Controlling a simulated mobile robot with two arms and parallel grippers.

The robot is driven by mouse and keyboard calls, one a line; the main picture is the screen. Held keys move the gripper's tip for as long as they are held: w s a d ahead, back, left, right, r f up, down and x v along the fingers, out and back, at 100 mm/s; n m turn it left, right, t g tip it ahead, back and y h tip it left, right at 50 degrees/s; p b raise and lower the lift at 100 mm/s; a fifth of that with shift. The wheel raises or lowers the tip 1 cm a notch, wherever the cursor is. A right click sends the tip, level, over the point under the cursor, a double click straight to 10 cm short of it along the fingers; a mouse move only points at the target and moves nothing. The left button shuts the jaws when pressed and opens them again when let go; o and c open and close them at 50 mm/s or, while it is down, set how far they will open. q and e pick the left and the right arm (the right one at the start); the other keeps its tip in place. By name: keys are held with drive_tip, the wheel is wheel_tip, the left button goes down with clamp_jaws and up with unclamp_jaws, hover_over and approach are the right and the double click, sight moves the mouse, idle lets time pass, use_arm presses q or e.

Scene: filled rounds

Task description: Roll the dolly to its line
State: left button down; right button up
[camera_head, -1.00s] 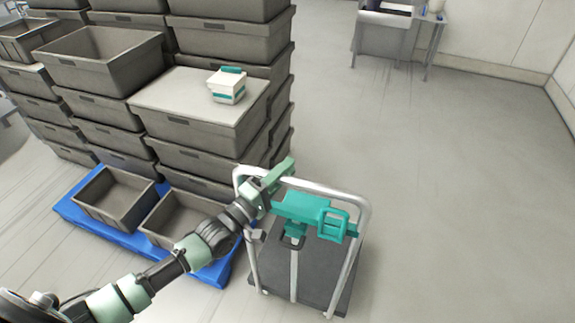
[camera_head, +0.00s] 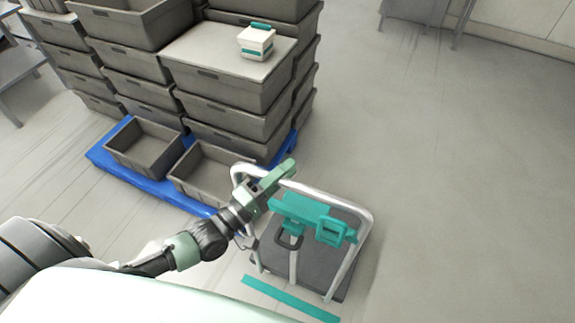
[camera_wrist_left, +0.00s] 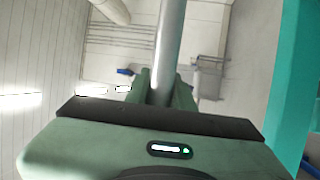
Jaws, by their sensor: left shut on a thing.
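The dolly (camera_head: 318,262) has a dark flat deck and a light metal push frame. A teal unit with a square loop hangs on the frame's bar. My left gripper (camera_head: 277,181) is shut on the dolly's bar near its left corner; in the left wrist view the bar (camera_wrist_left: 170,50) runs between the fingers. A teal line (camera_head: 289,298) lies on the floor just on the near side of the deck, and its near end runs close to my own body. The line and the deck look apart. My right gripper is not in view.
Tall stacks of grey crates (camera_head: 225,110) stand on a blue pallet (camera_head: 150,186) left of the dolly. A white and teal box (camera_head: 257,42) sits on one stack. The pallet's corner is close to the dolly's left side. Floor to the right is clear.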

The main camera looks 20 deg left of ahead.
use_arm(q)
drive_tip(key=shift+s+f, duration=0.15)
drive_tip(key=shift+f, duration=0.1)
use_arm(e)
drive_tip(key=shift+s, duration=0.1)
use_arm(q)
drive_tip(key=c, duration=1.4)
unclamp_jaws()
drive_tip(key=shift+o, duration=1)
drive_tip(key=shift+s+r, duration=0.1)
drive_tip(key=shift+r, duration=0.1)
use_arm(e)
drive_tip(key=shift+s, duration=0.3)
use_arm(q)
drive_tip(key=b+v, duration=0.2)
drive_tip(key=v, duration=0.6)
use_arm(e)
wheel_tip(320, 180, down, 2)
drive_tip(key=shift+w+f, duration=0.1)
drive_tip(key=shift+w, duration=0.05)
use_arm(q)
drive_tip(key=shift+d, duration=0.1)
